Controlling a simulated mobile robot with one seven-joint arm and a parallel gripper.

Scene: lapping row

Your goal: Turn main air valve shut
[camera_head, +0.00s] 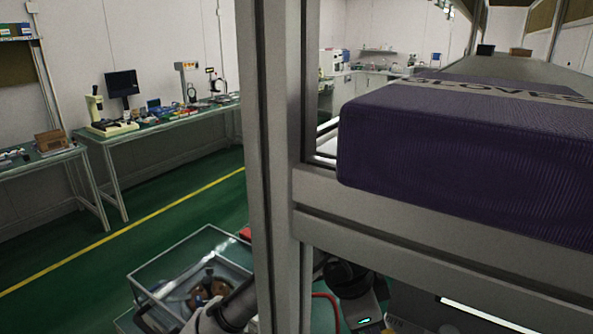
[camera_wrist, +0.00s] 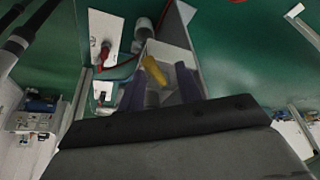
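In the wrist view, a yellow handle-like piece (camera_wrist: 155,71) sits in front of a pale grey box-like surface; it may be the air valve's lever, but I cannot tell for certain. My gripper (camera_wrist: 160,84) has its two purple-grey fingers apart, one on each side of the yellow piece. Gaps show between the fingers and the piece, and I see no grip on it. The dark palm hides the lower part of the view. In the head view the valve is not visible, and the post and shelf hide my gripper.
White plates with red fittings (camera_wrist: 105,52) and a red hose are left of my fingers. In the head view, a grey post (camera_head: 280,150) and a shelf with a purple glove box (camera_head: 450,150) stand close. A clear-walled case (camera_head: 190,262) stands lower left. Green floor lies beyond.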

